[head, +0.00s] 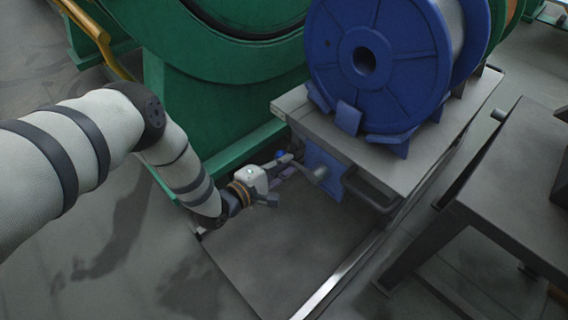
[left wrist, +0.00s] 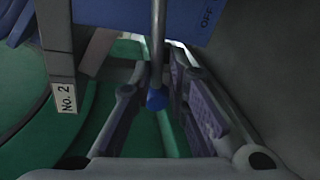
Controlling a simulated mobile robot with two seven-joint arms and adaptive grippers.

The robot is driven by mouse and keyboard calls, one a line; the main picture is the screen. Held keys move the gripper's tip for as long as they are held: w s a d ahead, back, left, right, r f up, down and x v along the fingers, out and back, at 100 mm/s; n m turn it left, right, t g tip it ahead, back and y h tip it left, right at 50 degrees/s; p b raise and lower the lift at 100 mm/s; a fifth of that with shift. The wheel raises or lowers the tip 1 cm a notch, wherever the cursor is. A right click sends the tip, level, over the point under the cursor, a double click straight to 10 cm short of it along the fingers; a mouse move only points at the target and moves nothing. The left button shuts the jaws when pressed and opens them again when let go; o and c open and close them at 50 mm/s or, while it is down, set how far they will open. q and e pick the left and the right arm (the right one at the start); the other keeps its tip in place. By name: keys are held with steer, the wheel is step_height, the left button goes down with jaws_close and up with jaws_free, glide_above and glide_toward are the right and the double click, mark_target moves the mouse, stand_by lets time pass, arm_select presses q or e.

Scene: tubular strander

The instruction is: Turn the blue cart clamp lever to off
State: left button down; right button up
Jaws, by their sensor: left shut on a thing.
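The clamp lever is a grey rod with a blue tip (left wrist: 156,99), pointing down between my fingers in the left wrist view. In the head view its blue tip (head: 281,155) shows beside my gripper. My left gripper (head: 284,168) is at the cart's end and shut on the lever; its fingers (left wrist: 157,75) stand on either side of the rod. A blue plate (head: 331,187) on the cart end sits behind a grey rounded part (head: 320,173). The plate carries the word OFF (left wrist: 208,14) at upper right in the wrist view. My right gripper is not in view.
The grey cart (head: 415,170) carries a large blue reel (head: 375,85). A dark handle (head: 369,192) juts from the cart end. A green machine (head: 225,85) stands behind the arm. A grey table (head: 525,165) is at right. A "No. 2" label (left wrist: 68,101) hangs left of the lever.

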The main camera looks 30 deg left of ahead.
arm_select(q)
steer(key=shift+w+a, duration=0.15)
steer(key=shift+a, duration=0.15)
steer(key=c, duration=1.7)
jaws_free()
steer(key=shift+d, duration=0.1)
steer(key=v, duration=1.2)
steer(key=shift+f, duration=0.1)
